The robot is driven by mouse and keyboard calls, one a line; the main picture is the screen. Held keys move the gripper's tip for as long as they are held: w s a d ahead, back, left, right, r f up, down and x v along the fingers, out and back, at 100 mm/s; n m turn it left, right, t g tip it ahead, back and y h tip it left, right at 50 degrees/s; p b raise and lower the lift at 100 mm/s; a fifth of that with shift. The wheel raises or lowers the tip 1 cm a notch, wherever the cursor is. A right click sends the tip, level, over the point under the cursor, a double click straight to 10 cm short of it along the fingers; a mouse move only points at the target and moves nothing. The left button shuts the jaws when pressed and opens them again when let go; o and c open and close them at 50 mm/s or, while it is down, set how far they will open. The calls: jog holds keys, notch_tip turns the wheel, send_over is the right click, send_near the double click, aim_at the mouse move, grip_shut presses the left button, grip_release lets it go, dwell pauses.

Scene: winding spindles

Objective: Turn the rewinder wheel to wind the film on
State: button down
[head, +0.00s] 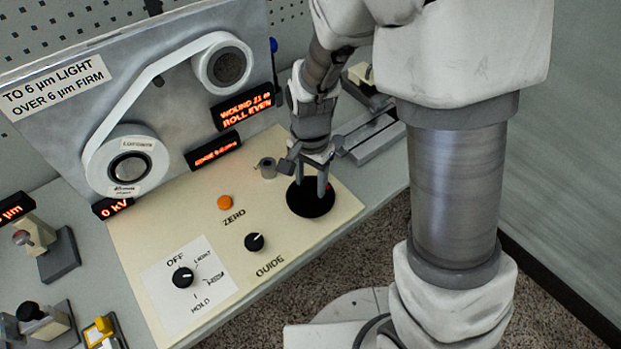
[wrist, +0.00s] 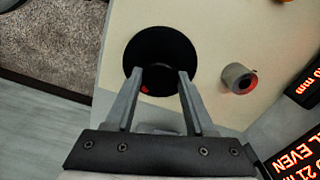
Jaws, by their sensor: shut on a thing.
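The black round rewinder wheel (head: 308,204) lies on the cream panel at its right end. It also shows in the wrist view (wrist: 160,45), with a small red spot near the left fingertip. My gripper (head: 310,183) points down at the wheel, its two fingers set apart and shut on it. In the wrist view, the fingertips (wrist: 162,74) overlap the wheel's near part; the exact contact is hidden. White film (head: 128,97) runs from the lower roll (head: 101,160) up to the upper reel (head: 222,68). A display (head: 243,106) reads "WOUND 21 m ROLL EVEN".
A small grey post (head: 267,168) stands close left of my gripper. The panel carries an orange ZERO button (head: 225,202), a GUIDE knob (head: 254,242) and an OFF/LIGHT/FIRM/HOLD selector (head: 183,278). A sign (head: 55,88) reads "TO 6 µm LIGHT OVER 6 µm FIRM". Another display (head: 112,208) reads 0 kV.

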aim_at(311, 185)
dwell(0.3)
jog(key=shift+c, duration=1.3)
grip_release()
notch_tip(311, 185, up, 18)
jog(key=p, duration=0.2)
jog(key=shift+f, duration=0.25)
